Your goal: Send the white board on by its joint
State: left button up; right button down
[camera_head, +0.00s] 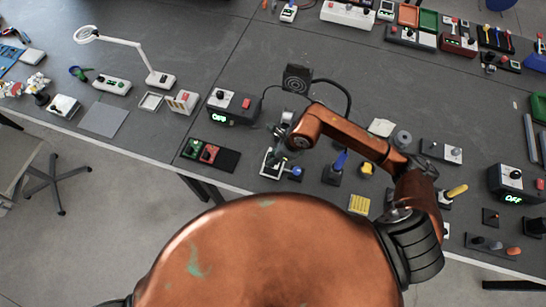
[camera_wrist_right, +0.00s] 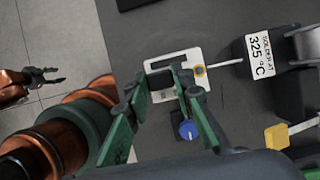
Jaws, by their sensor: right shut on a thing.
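The white board (camera_wrist_right: 190,58) lies flat on the grey bench in the right wrist view, with a dark slot and an orange ring at its right. In the head view the white board (camera_head: 266,168) shows beside and below my right gripper (camera_head: 279,146). In the wrist view the green fingers of my right gripper (camera_wrist_right: 160,82) are shut on a dark block (camera_wrist_right: 160,79) at the board; the fingers partly hide it. My left gripper (camera_wrist_right: 48,76) is at the far left of the wrist view, empty and open, well away from the board.
A blue knob (camera_wrist_right: 188,130) stands close to the right gripper's fingers.

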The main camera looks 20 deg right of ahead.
jog(key=shift+f, duration=0.1)
notch_tip(320, 180, down, 6)
jog(key=b, duration=0.4)
jog(key=shift+r+b, duration=0.2)
jog(key=shift+b, duration=0.15)
jog(key=shift+b, duration=0.3)
dwell(1.6)
jog(key=shift+f+b, duration=0.7)
jog(key=shift+f, duration=0.2)
jog(key=c, duration=1.6)
grip_release()
jog(key=v, duration=1.2)
